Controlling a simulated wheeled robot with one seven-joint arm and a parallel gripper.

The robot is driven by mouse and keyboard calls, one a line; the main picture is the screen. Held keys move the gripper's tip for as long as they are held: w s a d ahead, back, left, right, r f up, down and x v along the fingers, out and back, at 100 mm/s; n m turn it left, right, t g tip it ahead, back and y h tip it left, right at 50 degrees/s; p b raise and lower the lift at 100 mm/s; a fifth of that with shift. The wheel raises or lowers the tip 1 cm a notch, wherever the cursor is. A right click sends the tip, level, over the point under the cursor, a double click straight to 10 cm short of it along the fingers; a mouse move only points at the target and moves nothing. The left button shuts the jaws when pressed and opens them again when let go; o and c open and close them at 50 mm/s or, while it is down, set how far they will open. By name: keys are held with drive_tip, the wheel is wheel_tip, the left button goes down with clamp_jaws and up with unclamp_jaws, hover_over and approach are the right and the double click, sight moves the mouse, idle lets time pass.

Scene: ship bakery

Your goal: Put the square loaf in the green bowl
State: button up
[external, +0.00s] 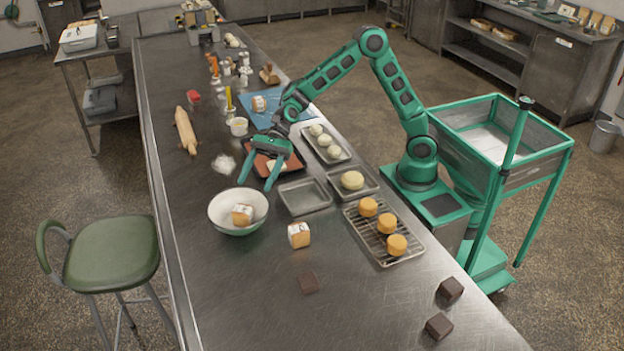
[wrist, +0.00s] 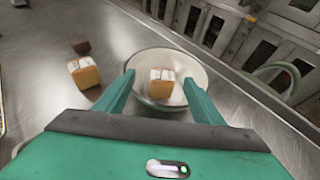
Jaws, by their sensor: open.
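A square loaf (external: 242,215) with a white-patterned top lies inside the green bowl (external: 224,219), which is white inside and green outside. In the wrist view the loaf (wrist: 161,83) shows in the bowl (wrist: 190,66), between and beyond my fingers. A second, similar square loaf (external: 299,235) sits on the counter right of the bowl; it also shows in the wrist view (wrist: 84,73). My gripper (external: 256,181) is open and empty, above the counter behind the bowl. The near side of the bowl is partly hidden by my gripper in the wrist view.
An empty grey tray (external: 304,197) lies right of my gripper. A wire rack (external: 382,246) holds orange round cakes. A reddish tray (external: 290,160) lies under my arm. Dark brown blocks (external: 309,282) lie toward the front. The counter's front left is clear.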

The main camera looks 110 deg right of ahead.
drive_tip(key=shift+v, duration=1.95)
